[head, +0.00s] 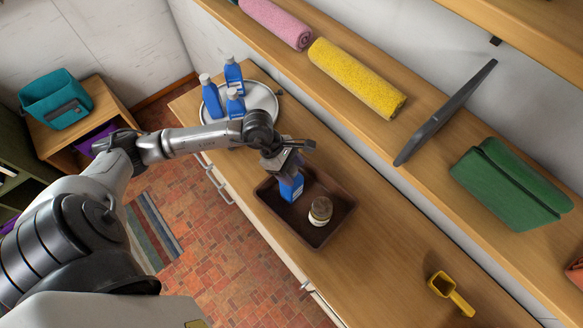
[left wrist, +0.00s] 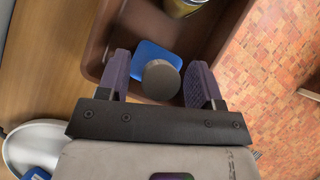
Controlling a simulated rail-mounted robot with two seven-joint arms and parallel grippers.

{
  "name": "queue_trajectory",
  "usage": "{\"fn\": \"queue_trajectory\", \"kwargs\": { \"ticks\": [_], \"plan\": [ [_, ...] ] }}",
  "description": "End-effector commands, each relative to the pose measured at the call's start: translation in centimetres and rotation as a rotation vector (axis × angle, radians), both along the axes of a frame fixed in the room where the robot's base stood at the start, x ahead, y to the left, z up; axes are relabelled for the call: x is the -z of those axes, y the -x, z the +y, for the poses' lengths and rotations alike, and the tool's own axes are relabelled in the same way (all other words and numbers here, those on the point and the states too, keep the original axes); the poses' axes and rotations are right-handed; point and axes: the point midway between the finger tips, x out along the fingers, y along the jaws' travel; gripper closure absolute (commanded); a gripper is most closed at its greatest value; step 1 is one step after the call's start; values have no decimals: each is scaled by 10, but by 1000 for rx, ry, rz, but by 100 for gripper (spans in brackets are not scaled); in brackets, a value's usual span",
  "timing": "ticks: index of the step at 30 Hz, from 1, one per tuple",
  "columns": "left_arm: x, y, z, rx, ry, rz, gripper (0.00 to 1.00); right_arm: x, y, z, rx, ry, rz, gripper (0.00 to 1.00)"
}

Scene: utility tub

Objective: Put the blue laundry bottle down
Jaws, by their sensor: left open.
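The blue laundry bottle (head: 291,188) stands inside the brown tub (head: 334,227), near its upper-left end. My left gripper (head: 287,165) is directly above it and hides its top in the head view. In the left wrist view the bottle (left wrist: 157,68) shows from above with its round grey cap, between the two fingers of my left gripper (left wrist: 163,84). The fingers are open, with a gap on each side of the cap. A jar (head: 320,211) with a brown lid stands in the same tub; its side shows in the wrist view (left wrist: 183,7). My right gripper is not in view.
A round white tray (head: 262,100) with several blue bottles stands at the counter's far left end. A yellow scoop (head: 451,293) lies at the lower right. A shelf above holds rolled towels (head: 357,78) and a green bag (head: 511,185). The counter between tub and scoop is clear.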

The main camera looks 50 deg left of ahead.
Motion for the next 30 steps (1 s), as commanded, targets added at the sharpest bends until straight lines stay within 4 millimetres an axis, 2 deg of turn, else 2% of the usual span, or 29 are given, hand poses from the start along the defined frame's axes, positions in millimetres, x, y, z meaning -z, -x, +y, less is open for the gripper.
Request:
{"fn": "queue_trajectory", "kwargs": {
  "ticks": [7,10,24,30],
  "plan": [
    [-5,0,0,0,0,0,40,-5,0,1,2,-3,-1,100],
    [-11,2,6,-1,-3,0,40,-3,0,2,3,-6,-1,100],
    [-82,20,48,0,-4,0,40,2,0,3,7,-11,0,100],
    [-97,23,57,-1,-2,1,40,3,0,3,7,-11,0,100]
  ]
}}
